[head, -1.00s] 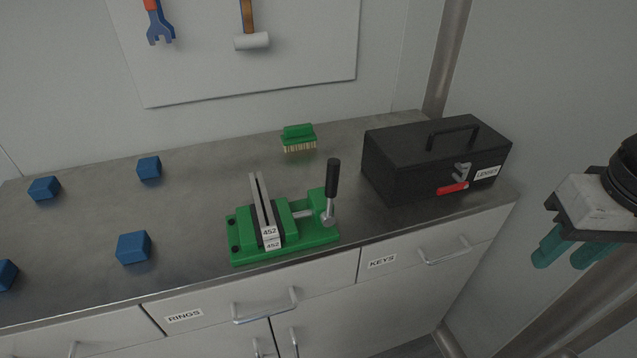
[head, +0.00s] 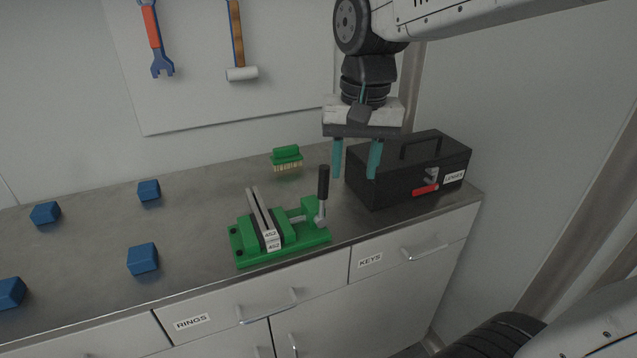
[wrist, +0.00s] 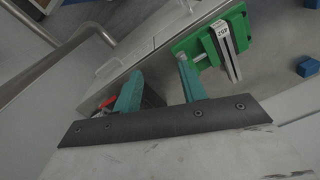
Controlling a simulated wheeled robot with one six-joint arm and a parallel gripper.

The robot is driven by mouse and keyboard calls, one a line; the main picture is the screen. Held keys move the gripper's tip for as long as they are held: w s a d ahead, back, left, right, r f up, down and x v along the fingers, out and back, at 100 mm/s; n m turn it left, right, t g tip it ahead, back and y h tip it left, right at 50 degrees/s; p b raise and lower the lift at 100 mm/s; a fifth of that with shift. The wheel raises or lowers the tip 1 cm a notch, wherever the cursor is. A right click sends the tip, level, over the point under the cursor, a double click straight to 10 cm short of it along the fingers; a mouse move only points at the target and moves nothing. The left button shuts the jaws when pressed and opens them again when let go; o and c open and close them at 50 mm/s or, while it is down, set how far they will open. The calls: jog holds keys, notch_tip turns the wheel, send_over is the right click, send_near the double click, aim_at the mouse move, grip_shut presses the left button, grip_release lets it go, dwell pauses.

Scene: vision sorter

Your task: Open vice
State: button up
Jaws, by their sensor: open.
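The green vice (head: 290,248) stands on the metal bench top near its front edge. My gripper (head: 354,175) is open and empty, pointing down, above and to the right of the handle, in front of the toolbox. In the wrist view, the vice (wrist: 212,38) lies beyond the right finger of my gripper (wrist: 160,80). The handle is not clear there.
A black toolbox (head: 400,187) stands right of the vice. A green brush (head: 287,157) lies behind it. Several blue blocks, one here (head: 142,258), are on the left. A wrench (head: 154,40) and a hammer (head: 238,45) hang on the wall board.

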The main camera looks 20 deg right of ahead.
aim_at(323, 182)
jog(key=w, duration=0.2)
jog(key=w+a+m, duration=0.1)
jog(key=w, duration=0.2)
jog(key=w+f+m, duration=0.1)
jog(key=w, duration=0.2)
jog(key=shift+a, duration=0.15)
jog(key=shift+w+f, duration=0.1)
jog(key=shift+f, duration=0.2)
notch_tip(323, 182, down, 7)
jog(key=shift+a, duration=0.15)
jog(key=shift+c, duration=0.2)
grip_shut()
